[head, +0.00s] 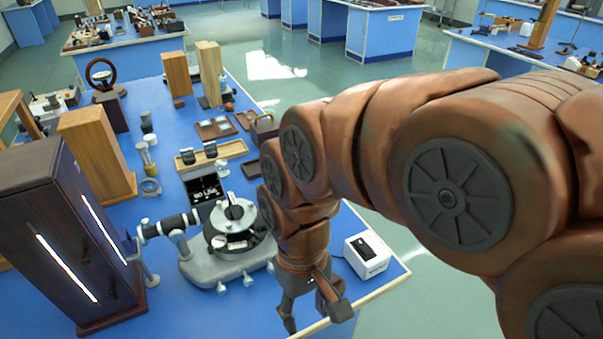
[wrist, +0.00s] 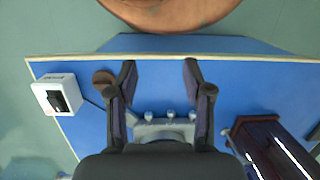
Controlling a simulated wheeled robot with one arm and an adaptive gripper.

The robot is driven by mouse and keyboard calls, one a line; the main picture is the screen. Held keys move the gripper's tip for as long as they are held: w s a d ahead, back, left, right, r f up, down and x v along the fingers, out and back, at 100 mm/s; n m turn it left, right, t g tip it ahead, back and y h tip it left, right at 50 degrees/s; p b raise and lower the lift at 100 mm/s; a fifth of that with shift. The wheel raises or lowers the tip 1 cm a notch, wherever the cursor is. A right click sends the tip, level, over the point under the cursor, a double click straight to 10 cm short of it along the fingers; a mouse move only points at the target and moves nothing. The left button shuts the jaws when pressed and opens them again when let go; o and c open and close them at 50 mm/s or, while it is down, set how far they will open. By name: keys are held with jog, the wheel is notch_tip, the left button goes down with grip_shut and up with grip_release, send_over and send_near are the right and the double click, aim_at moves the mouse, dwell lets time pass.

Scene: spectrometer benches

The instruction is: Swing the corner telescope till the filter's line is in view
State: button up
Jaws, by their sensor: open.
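The spectrometer (head: 228,240) stands on the blue bench, with a grey base and a round table. Its black tube with a pale band (head: 172,226) points left toward the dark wooden cabinet (head: 60,235). A black ring (head: 268,210) shows at its right, partly behind my arm; I cannot tell whether this is the telescope. My gripper (head: 315,312) points down near the front bench edge, right of the spectrometer. In the wrist view my gripper (wrist: 159,68) is open and empty, with the grey base (wrist: 165,128) partly between and beyond its fingers.
A white box with a black top (head: 367,256) sits at the right bench corner. Wooden blocks (head: 97,150), a tray (head: 212,154) and small optics stand behind the spectrometer. The cabinet has glowing slits. A brown round thing (wrist: 103,80) lies near my finger.

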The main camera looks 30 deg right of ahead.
jog(key=w+d+r+m+y, duration=0.1)
jog(key=w+r+m+y, duration=0.3)
jog(key=w, duration=0.6)
jog(key=w+d+m+y, duration=0.15)
jog(key=w+y, duration=0.35)
jog(key=w, duration=0.5)
jog(key=w+d+f+m+t+y, duration=0.1)
jog(key=w+d+f+m+t, duration=0.15)
jog(key=d, duration=0.65)
jog(key=w+d+f+m+t+y, duration=0.1)
jog(key=w+d+f+m+t, duration=0.2)
jog(key=d, duration=0.5)
jog(key=w+d+f+m+t+y, duration=0.1)
jog(key=d+m+t+y, duration=0.2)
jog(key=d, duration=0.6)
jog(key=shift+t+h, duration=0.25)
jog(key=shift+h, duration=0.35)
jog(key=p+x, duration=0.1)
jog(key=x, duration=0.6)
jog(key=shift+s+f, duration=0.1)
jog(key=shift+s, duration=0.15)
jog(key=shift+w+a+f, duration=0.25)
jog(key=shift+a, duration=0.2)
jog(key=shift+c, duration=0.2)
grip_shut()
